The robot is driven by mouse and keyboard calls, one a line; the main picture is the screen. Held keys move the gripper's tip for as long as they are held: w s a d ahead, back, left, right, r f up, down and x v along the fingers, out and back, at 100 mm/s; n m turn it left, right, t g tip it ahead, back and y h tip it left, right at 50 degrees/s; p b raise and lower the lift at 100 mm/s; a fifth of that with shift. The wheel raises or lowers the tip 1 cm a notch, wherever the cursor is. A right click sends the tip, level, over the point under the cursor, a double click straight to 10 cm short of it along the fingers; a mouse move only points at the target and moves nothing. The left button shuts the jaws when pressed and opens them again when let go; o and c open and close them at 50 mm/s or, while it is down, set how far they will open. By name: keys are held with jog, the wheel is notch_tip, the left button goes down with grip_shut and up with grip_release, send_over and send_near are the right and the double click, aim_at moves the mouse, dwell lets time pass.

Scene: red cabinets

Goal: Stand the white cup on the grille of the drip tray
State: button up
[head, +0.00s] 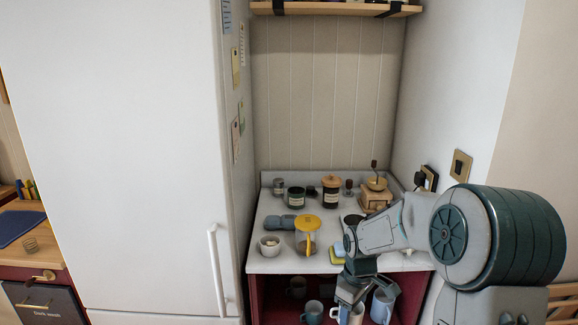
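A whitish cup (354,315) shows in the lower red cabinet opening, directly below my gripper and cut by the picture's bottom edge. My gripper (347,299) points down from the end of my arm, in front of the opening. Its fingers overlap the cup's top in the picture. I cannot tell whether they touch it, or whether they are open or shut. I cannot make out the drip tray or its grille; my arm hides part of the counter's right side.
More cups stand in the opening: a grey-blue one (312,312), a pale blue one (381,308) and a dark one (297,288). The counter (275,266) above holds a white bowl (269,246), a yellow-lidded jug (306,240), jars and a wooden grinder (375,197). A tall white fridge (120,150) stands left.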

jog(key=f+m, duration=0.1)
jog(key=m, duration=0.1)
jog(key=w+f+m, duration=0.1)
jog(key=f+m, duration=0.1)
jog(key=w+f+m, duration=0.1)
jog(key=m, duration=0.1)
jog(key=shift+w+a+f+m, duration=0.15)
jog(key=shift+a+f+m, duration=0.1)
jog(key=shift+m, duration=0.15)
jog(key=shift+w+f+m, duration=0.3)
jog(key=shift+f+m, duration=0.35)
jog(key=shift+m, duration=0.45)
jog(key=s+f, duration=0.4)
jog(key=f, duration=0.2)
jog(key=shift+s, duration=0.25)
jog(key=shift+a, duration=0.1)
